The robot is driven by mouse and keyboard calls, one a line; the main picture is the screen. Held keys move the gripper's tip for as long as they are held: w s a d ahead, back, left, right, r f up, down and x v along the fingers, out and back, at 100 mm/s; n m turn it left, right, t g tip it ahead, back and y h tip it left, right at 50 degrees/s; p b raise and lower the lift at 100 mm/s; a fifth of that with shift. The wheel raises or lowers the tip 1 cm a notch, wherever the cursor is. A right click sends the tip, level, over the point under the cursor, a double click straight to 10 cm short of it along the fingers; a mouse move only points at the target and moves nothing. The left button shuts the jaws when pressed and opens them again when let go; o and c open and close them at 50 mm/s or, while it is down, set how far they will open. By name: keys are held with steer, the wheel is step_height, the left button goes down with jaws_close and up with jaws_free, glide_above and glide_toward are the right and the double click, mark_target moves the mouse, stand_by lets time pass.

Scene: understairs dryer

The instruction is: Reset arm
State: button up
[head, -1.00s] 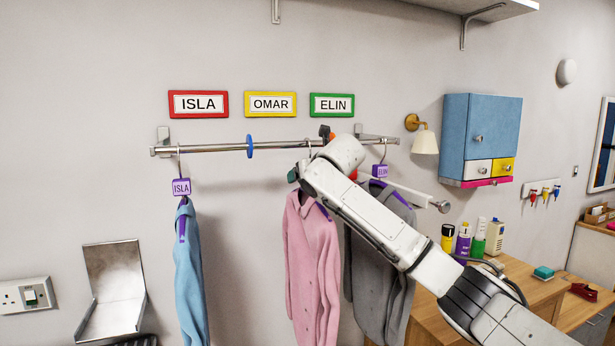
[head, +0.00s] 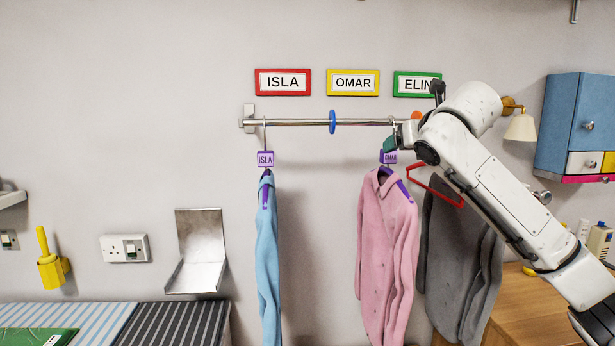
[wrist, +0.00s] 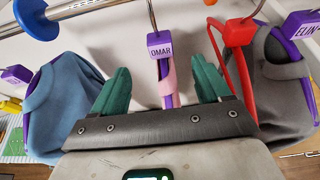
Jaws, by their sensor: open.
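My gripper (wrist: 162,82) is open, its two green fingers spread apart in the wrist view. The purple OMAR tag (wrist: 160,46) and its hanger hook appear in the gap between the fingers; I cannot tell how far beyond the fingertips they are. In the head view one green finger (head: 391,143) shows beside the OMAR tag (head: 389,157), above the pink garment (head: 385,250). My wrist hides the rest of the gripper and part of the rail. No held object shows.
The rail (head: 300,123) carries the blue garment (head: 268,260), the pink one, a red hanger (head: 435,186) and the grey garment (head: 455,260). A blue ring divider (head: 332,121) sits on the rail. A blue cabinet (head: 580,120) and wall lamp (head: 521,127) are at right.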

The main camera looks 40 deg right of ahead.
steer(key=w+a+f+m+y, duration=0.2)
steer(key=a+f+m+y, duration=0.4)
steer(key=a+f+m, duration=1.4)
steer(key=s+a+f+m+g, duration=0.15)
steer(key=s+a+f, duration=0.3)
steer(key=f, duration=0.45)
steer(key=s+a+f+m+g+y, duration=0.1)
steer(key=s+a+f+m, duration=0.1)
steer(key=s+a+f, duration=0.35)
steer(key=s+a+f+m+g, duration=0.25)
steer(key=s+f, duration=0.35)
steer(key=f, duration=0.6)
steer(key=s+f+m+g, duration=0.1)
steer(key=s+f+g, duration=0.1)
steer(key=s, duration=0.5)
steer(key=s+f+m+g, duration=0.2)
steer(key=s+f, duration=0.3)
steer(key=s, duration=0.2)
steer(key=s+d+f+m+g, duration=0.1)
steer(key=s+f, duration=0.3)
steer(key=s, duration=0.3)
steer(key=shift+s+f+m+g+h, duration=0.2)
steer(key=shift+m+g+h, duration=0.1)
steer(key=shift+m+g, duration=0.1)
steer(key=shift+c, duration=0.2)
